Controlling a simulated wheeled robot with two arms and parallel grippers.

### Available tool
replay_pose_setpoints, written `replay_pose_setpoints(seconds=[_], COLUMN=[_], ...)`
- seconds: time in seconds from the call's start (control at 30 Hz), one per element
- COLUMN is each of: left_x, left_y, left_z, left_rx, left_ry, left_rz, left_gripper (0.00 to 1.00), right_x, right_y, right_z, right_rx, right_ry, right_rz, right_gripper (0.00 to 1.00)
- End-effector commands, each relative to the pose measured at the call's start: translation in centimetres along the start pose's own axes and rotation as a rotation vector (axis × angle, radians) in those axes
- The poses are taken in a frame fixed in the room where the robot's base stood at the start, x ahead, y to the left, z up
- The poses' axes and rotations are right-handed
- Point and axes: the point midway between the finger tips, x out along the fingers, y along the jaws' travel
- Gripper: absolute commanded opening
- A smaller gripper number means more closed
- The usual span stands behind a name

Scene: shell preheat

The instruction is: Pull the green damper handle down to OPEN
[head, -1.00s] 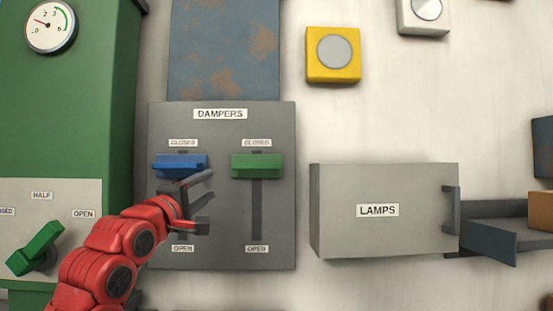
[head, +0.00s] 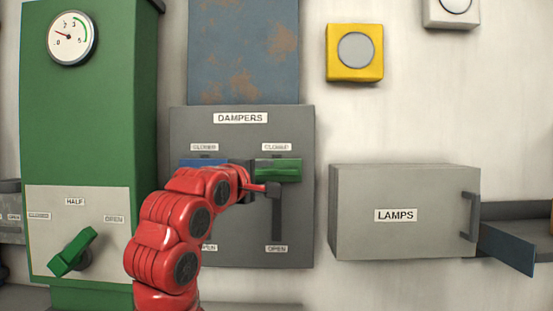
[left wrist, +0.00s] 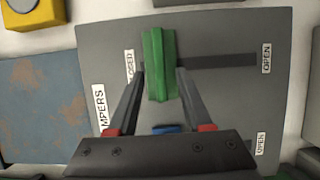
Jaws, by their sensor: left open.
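The green damper handle (head: 285,168) is at the top of its vertical slot, beside the CLOSED label, on the grey DAMPERS panel (head: 190,125). My left gripper (head: 262,178) is at its left end. In the left wrist view the green handle (left wrist: 158,55) lies between the two open fingers (left wrist: 161,75), one on each side. I cannot tell whether either finger touches it. The slot runs from the handle to the OPEN label. The right gripper is not in view.
The blue damper handle (head: 195,162) is also at the top, partly behind my left arm. A green cabinet (head: 90,120) with a gauge and lever stands at left. A grey LAMPS box (head: 400,240) is at right. The wall between panel and box is clear.

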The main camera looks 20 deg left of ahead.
Motion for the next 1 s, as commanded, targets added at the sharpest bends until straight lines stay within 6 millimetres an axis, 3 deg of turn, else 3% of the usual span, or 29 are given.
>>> replay_pose_setpoints(seconds=[0.03,0.3,0.67,0.7,0.97,1.0], left_x=[1.2,5.1,5.8,5.8,5.8,5.8], left_y=[0.5,0.2,0.0,0.0,0.0,0.0], left_z=[0.1,-0.1,0.0,0.0,0.0,0.0], left_rx=[-0.004,-0.002,0.0,0.0,0.0,0.0], left_ry=[-0.004,-0.001,0.0,0.0,0.0,0.0], left_rz=[-0.005,-0.002,0.002,0.002,0.001,0.001], left_gripper=[0.5,0.5,0.5,0.48,0.01,0.0], right_x=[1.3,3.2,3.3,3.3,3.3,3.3], right_y=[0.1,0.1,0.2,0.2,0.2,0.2], right_z=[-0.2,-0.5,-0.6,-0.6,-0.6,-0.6], right_rx=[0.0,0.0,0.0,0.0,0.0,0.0], right_ry=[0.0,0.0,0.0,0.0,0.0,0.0], right_rz=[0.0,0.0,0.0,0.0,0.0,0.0], right_gripper=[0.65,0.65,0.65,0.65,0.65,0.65])
